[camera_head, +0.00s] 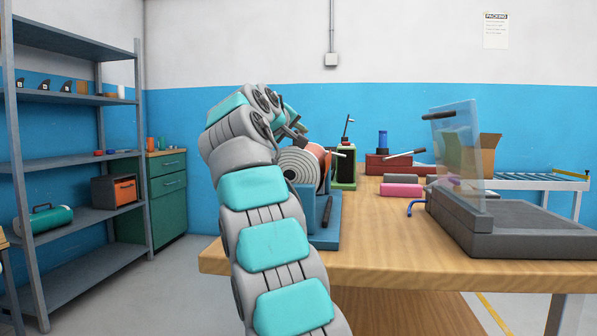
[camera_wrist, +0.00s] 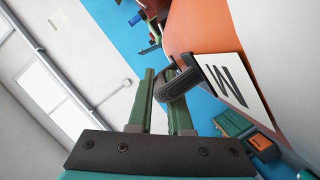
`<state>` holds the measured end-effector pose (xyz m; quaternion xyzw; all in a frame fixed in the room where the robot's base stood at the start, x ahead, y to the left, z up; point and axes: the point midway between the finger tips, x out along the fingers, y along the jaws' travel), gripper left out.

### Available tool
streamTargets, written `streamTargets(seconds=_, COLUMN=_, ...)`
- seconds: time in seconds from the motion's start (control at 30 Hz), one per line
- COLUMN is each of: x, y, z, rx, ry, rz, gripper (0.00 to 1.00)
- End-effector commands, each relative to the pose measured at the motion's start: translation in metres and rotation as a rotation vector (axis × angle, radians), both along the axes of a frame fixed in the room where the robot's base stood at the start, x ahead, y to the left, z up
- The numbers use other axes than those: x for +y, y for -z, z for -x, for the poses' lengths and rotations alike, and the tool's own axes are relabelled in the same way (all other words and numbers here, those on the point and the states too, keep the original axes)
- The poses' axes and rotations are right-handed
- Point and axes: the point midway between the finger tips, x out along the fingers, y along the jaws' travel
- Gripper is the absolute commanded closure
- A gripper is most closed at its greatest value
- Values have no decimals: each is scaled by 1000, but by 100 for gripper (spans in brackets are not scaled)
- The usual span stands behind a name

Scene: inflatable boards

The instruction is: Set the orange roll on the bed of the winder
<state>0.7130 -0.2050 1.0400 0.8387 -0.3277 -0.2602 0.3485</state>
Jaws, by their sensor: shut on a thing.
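The orange roll (camera_head: 319,155) shows its grey spiral end toward the head camera, partly behind my arm. In the wrist view its orange side (camera_wrist: 200,28) carries a white label with a black letter and a dark handle (camera_wrist: 187,80). My gripper (camera_wrist: 164,76) has its green fingers closed on that handle. In the head view my gripper (camera_head: 297,131) is at the roll's upper left, mostly hidden by my wrist. The blue winder (camera_head: 327,232) stands at the table's left end, directly below the roll. I cannot tell whether the roll touches its bed.
On the wooden table (camera_head: 385,250), a grey machine with a raised clear lid (camera_head: 460,150) stands at the right. Pink and grey rolls (camera_head: 402,190), a red toolbox (camera_head: 385,165) and a green-based device (camera_head: 345,165) lie behind. Shelves (camera_head: 70,160) stand at the left.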

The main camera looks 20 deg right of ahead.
Motion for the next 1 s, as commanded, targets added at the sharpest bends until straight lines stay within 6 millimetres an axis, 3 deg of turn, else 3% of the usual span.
streamTargets(seconds=0.03, x=0, y=11, z=1, rx=3, ry=1, rz=1, gripper=100)
streamTargets(seconds=0.6, x=0, y=48, z=0, rx=2, ry=0, rz=1, gripper=100)
streamTargets(seconds=1.0, x=0, y=52, z=-1, rx=1, ry=0, rz=1, gripper=100)
